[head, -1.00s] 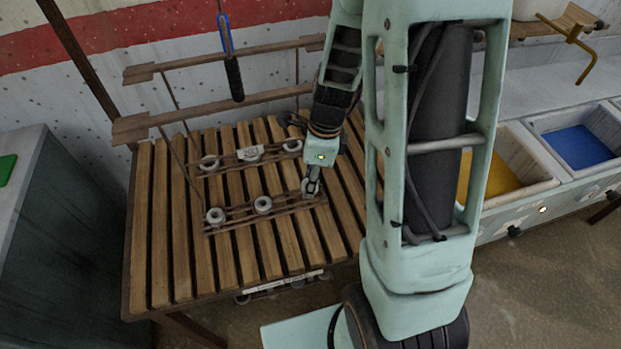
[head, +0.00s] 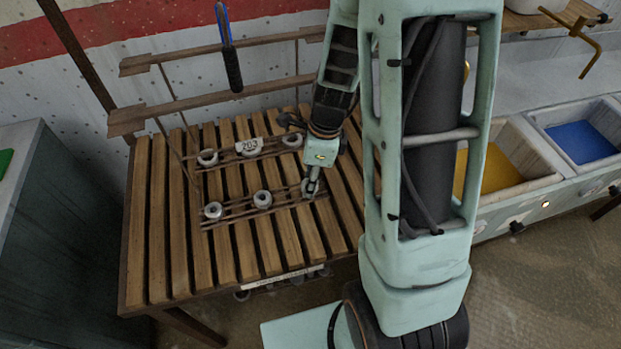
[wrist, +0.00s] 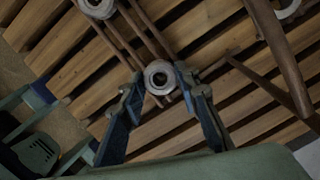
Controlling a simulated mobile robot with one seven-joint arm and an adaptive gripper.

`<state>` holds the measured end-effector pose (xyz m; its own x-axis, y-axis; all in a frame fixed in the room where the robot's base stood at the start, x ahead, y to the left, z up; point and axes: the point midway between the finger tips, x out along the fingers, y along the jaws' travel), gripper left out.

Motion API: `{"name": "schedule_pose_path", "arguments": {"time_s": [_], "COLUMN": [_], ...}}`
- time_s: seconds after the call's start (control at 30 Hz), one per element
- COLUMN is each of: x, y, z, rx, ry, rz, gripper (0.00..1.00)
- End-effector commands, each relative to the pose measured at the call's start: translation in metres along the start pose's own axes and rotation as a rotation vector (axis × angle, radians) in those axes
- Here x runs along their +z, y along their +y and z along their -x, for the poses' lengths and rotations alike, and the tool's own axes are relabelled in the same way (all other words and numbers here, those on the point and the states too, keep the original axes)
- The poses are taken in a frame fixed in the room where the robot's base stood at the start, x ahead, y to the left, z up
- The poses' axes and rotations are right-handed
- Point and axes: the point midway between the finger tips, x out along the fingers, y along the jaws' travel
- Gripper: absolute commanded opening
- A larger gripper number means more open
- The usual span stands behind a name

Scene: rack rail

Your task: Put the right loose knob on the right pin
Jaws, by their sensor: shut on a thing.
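The right loose knob (head: 308,186), a pale ring with a dark centre hole, is at the right end of the front rail (head: 238,212) on the slatted bench. My gripper (head: 312,186) points down at it, with its fingers closed against the knob's sides. In the wrist view the knob (wrist: 160,77) sits between the two fingertips, with rail bars just behind it. I cannot tell whether it rests on the rail or is slightly raised. Another pale knob (wrist: 97,5) is at the wrist view's top edge. I cannot make out the right pin.
More pale knobs stand on the front rail, at its middle (head: 262,199) and left (head: 213,210). A back rail carries a "203" plate (head: 249,147) between pale rings (head: 208,157). Dark uprights and crossbars (head: 200,106) rise behind. Yellow (head: 490,172) and blue (head: 582,146) bins are right.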

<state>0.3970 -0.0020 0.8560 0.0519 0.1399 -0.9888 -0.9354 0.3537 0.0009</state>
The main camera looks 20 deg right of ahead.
Motion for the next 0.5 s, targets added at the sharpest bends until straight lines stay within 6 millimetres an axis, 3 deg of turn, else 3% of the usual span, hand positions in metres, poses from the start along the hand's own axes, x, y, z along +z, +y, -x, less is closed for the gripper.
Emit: {"name": "schedule_pose_path", "arguments": {"time_s": [0.13,0.17,0.3,0.5], "x": [0.0001,0.0001,0.0001,0.0001], "y": [-0.0001,-0.0001,-0.0001,-0.0001], "z": [0.0002,0.0002,0.0003,0.0002], "rx": [0.000,0.000,0.000,0.000], "ry": [0.000,0.000,0.000,0.000], "rz": [0.000,0.000,0.000,0.000], "gripper": [0.05,0.32,0.47,0.50]}}
